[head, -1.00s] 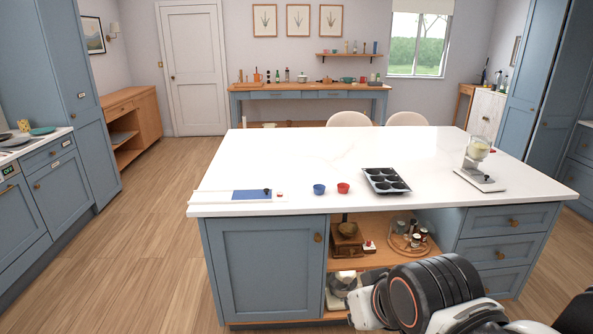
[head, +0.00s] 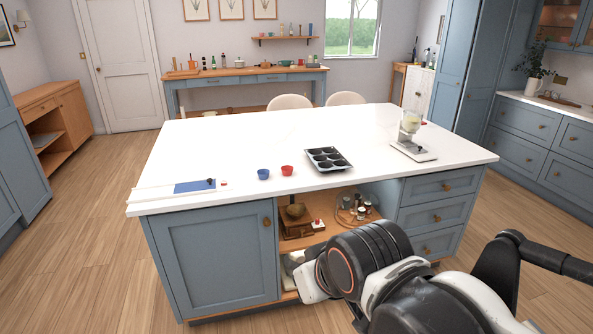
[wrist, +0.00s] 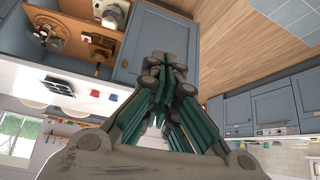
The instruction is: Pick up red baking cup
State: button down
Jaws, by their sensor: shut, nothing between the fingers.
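The red baking cup (head: 287,170) stands upright on the white island top near its front edge. The blue baking cup (head: 263,174) stands just left of it, and the dark muffin tin (head: 328,160) lies to its right. The red cup (wrist: 113,97) also shows small in the wrist view, apart from the fingers. My gripper (wrist: 165,62) is shut and empty in the wrist view, in front of the island's blue cabinet door. In the head view my arm's black and white links hide the fingers.
A blue mat (head: 194,187) lies on a white board at the island's left front corner. A kitchen scale with a bowl (head: 412,150) stands at the right. The open shelf (head: 330,218) below holds a grinder and jars. The island top's middle is clear.

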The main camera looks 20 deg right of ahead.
aim_at(287, 169)
jog(key=i+l+z, duration=0.3)
jog(key=i, duration=0.4)
jog(key=i+z, duration=0.3)
jog(key=i, duration=0.4)
